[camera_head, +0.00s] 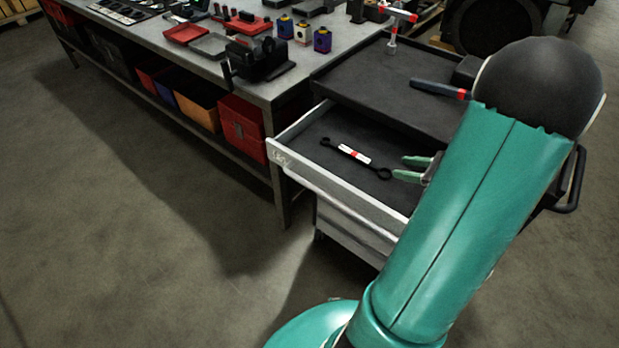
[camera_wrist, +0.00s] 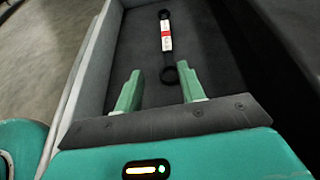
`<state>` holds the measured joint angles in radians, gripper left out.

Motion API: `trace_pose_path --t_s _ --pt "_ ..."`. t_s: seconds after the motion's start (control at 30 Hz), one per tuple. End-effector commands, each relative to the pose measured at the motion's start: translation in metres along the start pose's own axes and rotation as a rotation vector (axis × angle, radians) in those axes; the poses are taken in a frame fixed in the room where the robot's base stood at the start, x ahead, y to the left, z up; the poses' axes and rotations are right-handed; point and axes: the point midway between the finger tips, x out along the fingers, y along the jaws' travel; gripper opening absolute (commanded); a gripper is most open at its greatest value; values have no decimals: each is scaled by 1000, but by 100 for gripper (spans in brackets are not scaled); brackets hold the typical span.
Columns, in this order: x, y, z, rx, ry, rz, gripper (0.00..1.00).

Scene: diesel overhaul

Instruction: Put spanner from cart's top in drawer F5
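The spanner (camera_head: 347,154), black with a white and red label, lies flat on the dark floor of the open drawer (camera_head: 290,164) near the top of the cart. In the wrist view the spanner (camera_wrist: 166,40) lies beyond my fingertips, its near ring end close to the gap between them. My gripper (camera_head: 405,168) is over the drawer at its right side, with its two green fingers apart and nothing between them. It also shows in the wrist view (camera_wrist: 160,85). The drawer's label is too small to read. The cart's top (camera_head: 385,95) is a dark tray above the drawer.
A tool with a dark handle (camera_head: 440,89) and a red and white tool (camera_head: 393,40) are on the cart's top. A workbench (camera_head: 270,88) with tools, trays and small coloured blocks stands at the left, with red and orange bins (camera_head: 197,106) below. The floor at left is clear.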

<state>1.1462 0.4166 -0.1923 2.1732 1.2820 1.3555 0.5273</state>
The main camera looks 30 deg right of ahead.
Motion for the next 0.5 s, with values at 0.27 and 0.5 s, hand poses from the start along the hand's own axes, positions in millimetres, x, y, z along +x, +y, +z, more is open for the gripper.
trace_pose_path --t_s 0.27,0.5 --pt "62 100 87 -530 162 370 40" --pt "80 200 134 -1151 284 686 40"
